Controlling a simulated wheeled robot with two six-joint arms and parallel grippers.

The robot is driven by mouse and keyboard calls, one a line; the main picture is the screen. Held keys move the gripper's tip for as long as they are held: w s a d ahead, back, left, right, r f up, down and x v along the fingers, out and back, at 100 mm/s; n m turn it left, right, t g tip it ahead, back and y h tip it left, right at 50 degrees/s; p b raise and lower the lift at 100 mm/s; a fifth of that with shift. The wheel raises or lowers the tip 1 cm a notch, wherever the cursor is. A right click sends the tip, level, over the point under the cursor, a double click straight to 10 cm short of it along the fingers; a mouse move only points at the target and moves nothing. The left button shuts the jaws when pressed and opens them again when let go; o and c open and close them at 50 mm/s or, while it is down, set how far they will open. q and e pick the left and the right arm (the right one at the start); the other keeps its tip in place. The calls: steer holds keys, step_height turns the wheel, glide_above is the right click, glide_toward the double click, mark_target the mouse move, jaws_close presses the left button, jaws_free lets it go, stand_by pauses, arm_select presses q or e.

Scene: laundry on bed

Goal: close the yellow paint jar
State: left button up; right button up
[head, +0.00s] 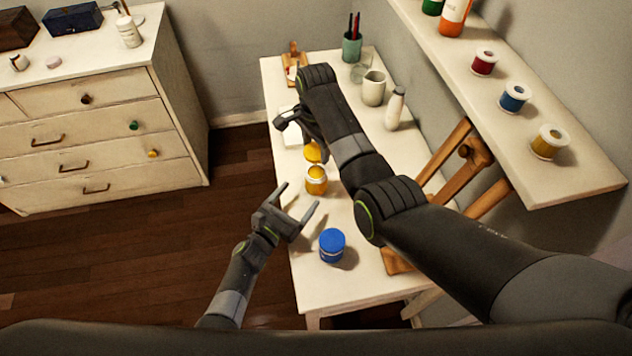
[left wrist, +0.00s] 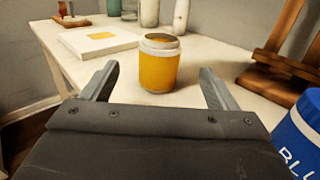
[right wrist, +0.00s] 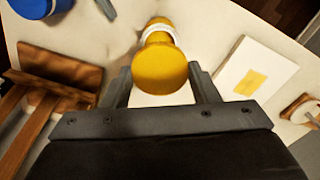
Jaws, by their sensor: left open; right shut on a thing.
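The yellow paint jar (head: 316,182) stands upright and open on the white table. In the right wrist view the lid (right wrist: 160,68) sits between the fingertips and hides part of the jar (right wrist: 160,28). My left gripper (head: 300,196) is open and empty, its fingers pointing at the jar, which appears just beyond the fingertips.
A blue jar (head: 332,245) stands nearer on the table (head: 372,262). A flat white canvas (left wrist: 100,43) lies beyond the yellow jar. A mug (head: 374,88), a white bottle (head: 395,108) and a brush cup (head: 352,46) stand at the back. A wooden easel (head: 462,150) is on the right.

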arm_select(q)
steer(key=shift+x, duration=4.65)
steer(key=shift+c, duration=0.3)
steer(key=c, duration=1.4)
arm_select(e)
glide_above(316, 173)
steer(key=shift+f, duration=2.5)
steer(key=shift+f, duration=0.9)
steer(key=shift+f, duration=0.55)
